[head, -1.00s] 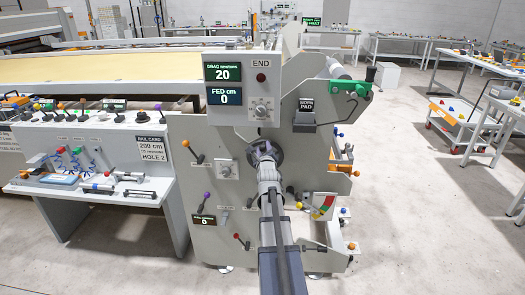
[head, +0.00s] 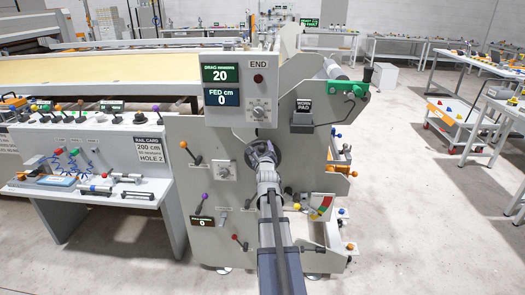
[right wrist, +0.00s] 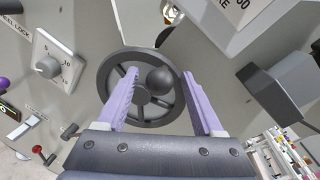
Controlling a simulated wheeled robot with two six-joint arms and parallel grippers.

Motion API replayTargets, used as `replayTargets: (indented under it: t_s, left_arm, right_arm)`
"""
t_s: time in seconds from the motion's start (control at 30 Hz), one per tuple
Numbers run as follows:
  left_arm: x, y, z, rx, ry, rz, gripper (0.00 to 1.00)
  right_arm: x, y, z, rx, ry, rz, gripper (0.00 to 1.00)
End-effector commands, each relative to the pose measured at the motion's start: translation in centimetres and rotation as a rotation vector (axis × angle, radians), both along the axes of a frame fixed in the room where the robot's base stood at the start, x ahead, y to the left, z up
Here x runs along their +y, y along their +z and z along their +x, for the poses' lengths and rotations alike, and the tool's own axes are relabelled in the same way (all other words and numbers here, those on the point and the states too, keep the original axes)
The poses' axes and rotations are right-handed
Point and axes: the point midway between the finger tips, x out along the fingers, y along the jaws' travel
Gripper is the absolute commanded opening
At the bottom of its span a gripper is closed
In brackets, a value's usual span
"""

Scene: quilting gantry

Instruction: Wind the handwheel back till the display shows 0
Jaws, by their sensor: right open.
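The dark handwheel (head: 282,148) is on the front of the grey end panel, partly hidden behind my right gripper (head: 266,150) in the head view. In the right wrist view the handwheel (right wrist: 106,92) has spokes and a round black knob (right wrist: 160,80). My right gripper (right wrist: 164,72) is open, its two lilac fingers reaching over the wheel with the knob between them. A clear gap shows on the left of the knob; contact on the right cannot be told. The FED cm display (head: 221,97) reads 0. The DRAG newtons display (head: 221,74) reads 20. My left gripper is out of view.
A small display (head: 202,222) low on the panel also reads 0. A dial (right wrist: 47,67) and a block (right wrist: 280,85) flank the wheel.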

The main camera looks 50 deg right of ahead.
Motion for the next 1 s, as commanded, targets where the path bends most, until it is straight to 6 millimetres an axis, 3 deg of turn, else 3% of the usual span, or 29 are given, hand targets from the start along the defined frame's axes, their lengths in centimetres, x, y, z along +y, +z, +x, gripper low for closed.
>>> replayTargets:
  t_s: [0.27, 0.73, 1.0]
  left_arm:
    - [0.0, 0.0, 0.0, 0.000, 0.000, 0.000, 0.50]
    - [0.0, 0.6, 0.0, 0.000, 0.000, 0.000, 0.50]
    - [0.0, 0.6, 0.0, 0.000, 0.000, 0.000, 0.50]
  right_arm:
    - [0.3, 0.1, -0.3, -0.001, 0.001, -0.001, 0.69]
    - [4.8, 0.6, -5.1, -0.001, 0.000, 0.001, 0.69]
    - [5.4, 0.6, -5.7, -0.001, 0.000, 0.001, 0.69]
